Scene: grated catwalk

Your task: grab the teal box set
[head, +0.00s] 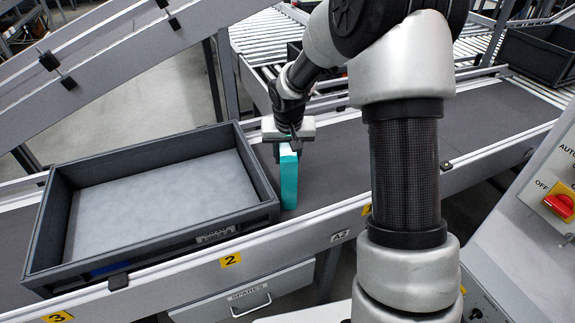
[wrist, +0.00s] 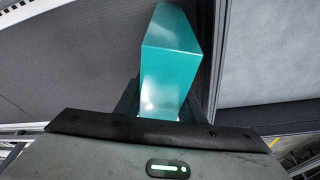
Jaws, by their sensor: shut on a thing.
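The teal box set (head: 289,180) stands upright on the dark conveyor belt, close to the right side of a grey tray. My gripper (head: 289,143) is above it and shut on its upper part. In the wrist view the teal box set (wrist: 170,62) lies between the fingers of my gripper (wrist: 160,112). The fingers hide part of its sides. I cannot tell whether its bottom touches the belt.
The open grey tray (head: 48,225) rests on the belt to the left, empty, its wall beside the box. The belt (head: 335,150) is clear to the right of the box. A control panel (head: 555,190) with a red switch stands at the right. A roller conveyor (head: 260,40) runs behind.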

